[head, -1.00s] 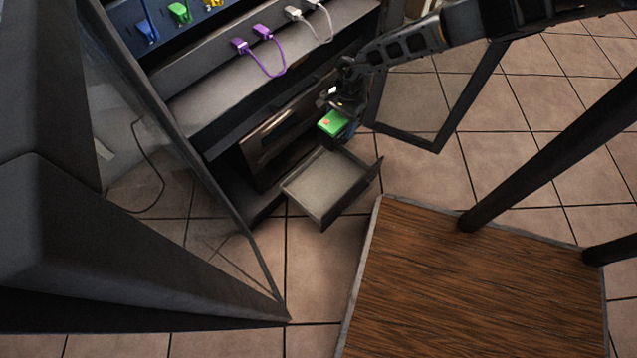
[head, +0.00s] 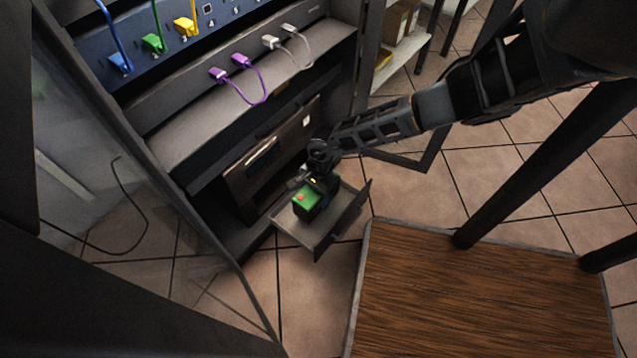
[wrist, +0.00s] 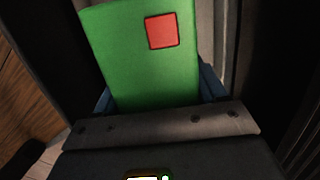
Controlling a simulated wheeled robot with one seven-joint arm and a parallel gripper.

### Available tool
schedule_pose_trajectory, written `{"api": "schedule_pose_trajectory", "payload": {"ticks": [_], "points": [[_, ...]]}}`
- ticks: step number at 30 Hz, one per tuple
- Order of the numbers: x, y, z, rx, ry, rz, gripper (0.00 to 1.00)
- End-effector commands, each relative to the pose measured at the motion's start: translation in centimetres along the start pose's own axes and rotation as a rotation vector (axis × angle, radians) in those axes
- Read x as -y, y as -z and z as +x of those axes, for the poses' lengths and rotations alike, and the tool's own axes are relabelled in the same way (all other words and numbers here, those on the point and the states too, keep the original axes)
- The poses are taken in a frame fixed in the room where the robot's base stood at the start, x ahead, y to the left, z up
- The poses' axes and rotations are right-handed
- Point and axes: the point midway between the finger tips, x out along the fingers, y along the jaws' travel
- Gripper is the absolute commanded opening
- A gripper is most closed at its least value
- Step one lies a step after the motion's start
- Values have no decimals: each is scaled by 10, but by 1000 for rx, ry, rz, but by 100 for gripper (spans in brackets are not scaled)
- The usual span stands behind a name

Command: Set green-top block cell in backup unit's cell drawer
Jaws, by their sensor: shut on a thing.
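The green-top block cell (head: 307,199) has a red square on its top. It is at my gripper (head: 318,187), over or in the open cell drawer (head: 345,222) of the backup unit (head: 268,150). In the wrist view the cell (wrist: 140,62) fills the upper middle, with the red square facing the camera, and bluish finger parts show at both its sides. My gripper is shut on the cell. I cannot tell whether the cell touches the drawer floor. The drawer's far part is hidden by my gripper and the cell.
Above the unit, a rack shelf holds purple plugs (head: 240,62) and white plugs (head: 271,42) with cables. A glass door (head: 110,200) stands open at left. A wooden table (head: 470,290) is at front right. Tiled floor lies between the drawer and the table.

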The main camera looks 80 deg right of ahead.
Motion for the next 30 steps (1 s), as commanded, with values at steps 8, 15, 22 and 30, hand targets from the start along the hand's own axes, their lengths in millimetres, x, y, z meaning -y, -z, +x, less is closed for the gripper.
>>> {"api": "schedule_pose_trajectory", "payload": {"ticks": [8, 15, 22, 30], "points": [[0, 0, 15, 1, 3, 2, 0], [0, 4, 40, 0, 3, 2, 0], [0, 5, 39, -1, 2, -1, 0], [-1, 5, 43, -2, 0, -1, 76]]}}
